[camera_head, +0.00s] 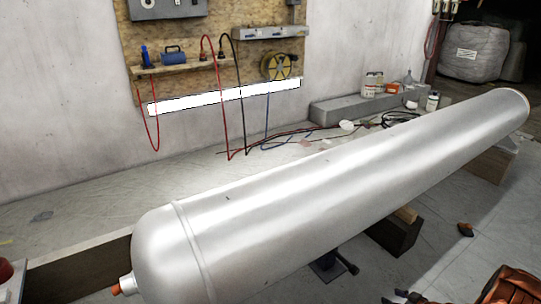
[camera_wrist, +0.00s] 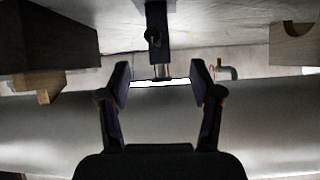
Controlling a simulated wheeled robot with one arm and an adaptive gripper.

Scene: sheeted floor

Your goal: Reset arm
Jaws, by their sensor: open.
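My gripper (camera_wrist: 161,80) shows in the wrist view with its two dark fingers spread apart. It is open, and nothing is seen between the fingers. Behind the fingers, a large grey cylinder surface (camera_wrist: 55,130) spans the wrist view from side to side. In the head view a long silver cylinder (camera_head: 330,190) runs from the lower left to the upper right. My gripper is not seen in the head view. I cannot tell how far the fingers are from the cylinder.
Wooden blocks (camera_head: 396,232) and a dark jack-like stand (camera_head: 333,268) are under the cylinder. Cables hang from a wooden wall board (camera_head: 200,92) to the floor. Bottles (camera_head: 374,84) stand by a grey ledge (camera_head: 345,108). Orange-brown items lie at the lower right (camera_head: 508,287).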

